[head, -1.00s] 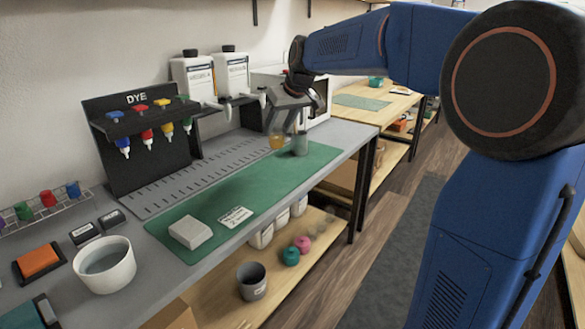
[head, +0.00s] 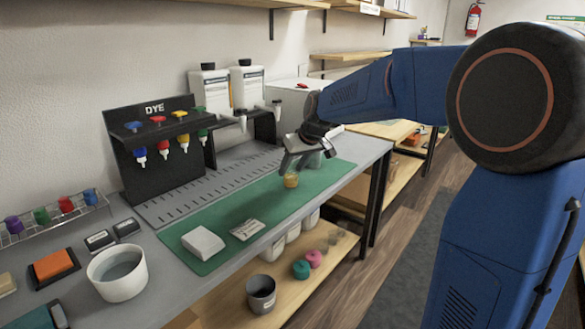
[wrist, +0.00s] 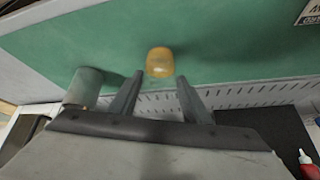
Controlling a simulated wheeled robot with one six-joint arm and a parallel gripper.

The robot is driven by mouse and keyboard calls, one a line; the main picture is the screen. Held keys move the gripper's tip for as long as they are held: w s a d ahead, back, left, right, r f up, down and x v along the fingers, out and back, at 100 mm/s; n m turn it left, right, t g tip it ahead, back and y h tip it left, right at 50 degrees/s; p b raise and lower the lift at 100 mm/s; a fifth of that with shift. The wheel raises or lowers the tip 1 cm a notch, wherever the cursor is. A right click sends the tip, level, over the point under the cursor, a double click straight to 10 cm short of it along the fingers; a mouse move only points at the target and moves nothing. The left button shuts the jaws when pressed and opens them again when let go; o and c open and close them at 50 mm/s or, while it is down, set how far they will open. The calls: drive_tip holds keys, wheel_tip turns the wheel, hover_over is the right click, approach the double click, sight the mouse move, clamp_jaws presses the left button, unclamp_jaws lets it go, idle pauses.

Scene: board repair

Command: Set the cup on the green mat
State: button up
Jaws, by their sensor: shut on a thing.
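A small clear cup with amber liquid (head: 291,180) is at the fingertips of my gripper (head: 296,165), which is shut on it. In the wrist view the cup (wrist: 160,62) shows between the two fingers (wrist: 160,95), over the green mat (wrist: 230,45). The cup looks upright and over the back right part of the mat (head: 270,208). I cannot tell whether its base touches the mat. A grey-green cup (head: 314,161) stands close behind my gripper, partly hidden, and also shows in the wrist view (wrist: 84,88).
A white block (head: 203,243) and a label card (head: 247,229) lie on the mat. The dye rack (head: 160,160) and white bottles (head: 247,88) stand behind. A white bowl (head: 118,273) is at front left. The mat between card and cup is clear.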

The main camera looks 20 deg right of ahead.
drive_tip(key=shift+f, duration=0.1)
drive_tip(key=o, duration=1.5)
drive_tip(key=v, duration=1.2)
drive_tip(key=shift+w, duration=0.1)
drive_tip(key=s+d+f+m, duration=0.1)
drive_tip(key=s+f, duration=0.4)
drive_tip(key=s, duration=0.7)
drive_tip(key=s+d+f+m+h, duration=0.1)
drive_tip(key=s+f, duration=0.5)
drive_tip(key=s, duration=0.6)
drive_tip(key=s+d+f+m+g+h, duration=0.1)
drive_tip(key=s+f, duration=0.4)
drive_tip(key=s, duration=0.8)
drive_tip(key=shift+d+f, duration=0.4)
drive_tip(key=shift+d, duration=0.35)
